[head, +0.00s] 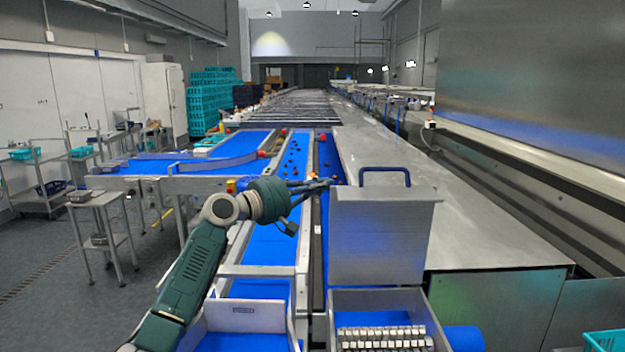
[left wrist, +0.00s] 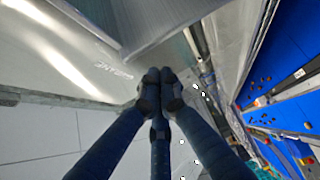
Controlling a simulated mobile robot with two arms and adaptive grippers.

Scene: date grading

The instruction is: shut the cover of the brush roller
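The brush roller's cover (head: 378,245) is a grey metal lid that stands open and upright, with a blue handle (head: 385,170) on its top edge. Below it is the open metal housing (head: 375,299), with the pale bristle rows of the brush roller (head: 385,338) showing inside. My left gripper (head: 328,184) is just left of the cover's upper left corner; I cannot tell whether it touches. In the left wrist view its dark fingers (left wrist: 160,86) meet at the tips with nothing visible between them. My right gripper is not in view.
Blue conveyor belts (head: 272,246) run away on the left, with dark dates (head: 294,160) on one. A long steel top (head: 400,175) lies behind the cover. A turquoise crate (head: 610,341) is at the lower right. A metal wall panel (head: 540,80) stands at the right.

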